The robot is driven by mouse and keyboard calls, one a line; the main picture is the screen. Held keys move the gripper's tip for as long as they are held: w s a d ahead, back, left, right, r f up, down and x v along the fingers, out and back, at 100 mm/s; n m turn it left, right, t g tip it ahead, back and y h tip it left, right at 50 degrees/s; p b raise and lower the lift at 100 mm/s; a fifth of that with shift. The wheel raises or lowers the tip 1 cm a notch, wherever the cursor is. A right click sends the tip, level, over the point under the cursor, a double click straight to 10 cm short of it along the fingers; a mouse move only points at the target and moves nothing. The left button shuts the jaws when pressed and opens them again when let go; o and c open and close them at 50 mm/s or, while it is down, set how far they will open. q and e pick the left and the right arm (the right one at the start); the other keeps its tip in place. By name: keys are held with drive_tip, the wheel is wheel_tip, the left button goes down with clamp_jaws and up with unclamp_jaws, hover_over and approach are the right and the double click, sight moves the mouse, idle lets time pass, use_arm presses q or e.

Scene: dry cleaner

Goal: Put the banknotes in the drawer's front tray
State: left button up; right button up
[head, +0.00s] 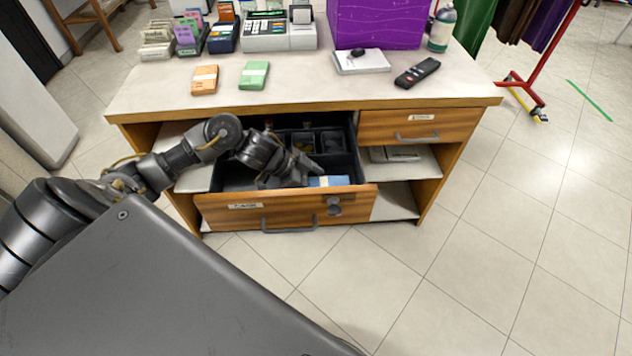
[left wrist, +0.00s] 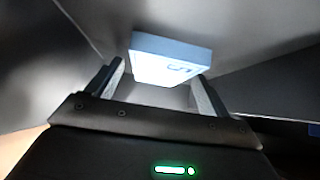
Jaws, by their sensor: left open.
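An orange banknote bundle (head: 205,80) and a green banknote bundle (head: 254,75) lie apart on the counter. A blue bundle (head: 328,181) lies in the front part of the open drawer (head: 285,207). My left gripper (head: 308,174) reaches down into the drawer, just left of the blue bundle. In the left wrist view the open jaws (left wrist: 158,75) point at the blue bundle (left wrist: 168,56), which lies just past the fingertips; contact cannot be told. My left arm hides part of the drawer. My right gripper is not in view.
The counter (head: 300,93) holds a cash register (head: 268,33), a rack of coloured bundles (head: 187,38), a purple box (head: 380,20), a white pad (head: 361,62) and a black handset (head: 417,72). Small compartments (head: 330,141) sit at the drawer's back. A closed drawer (head: 420,127) is at right.

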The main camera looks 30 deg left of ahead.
use_arm(q)
drive_tip(key=shift+r, duration=0.25)
drive_tip(key=p+v, duration=0.2)
drive_tip(key=v, duration=1)
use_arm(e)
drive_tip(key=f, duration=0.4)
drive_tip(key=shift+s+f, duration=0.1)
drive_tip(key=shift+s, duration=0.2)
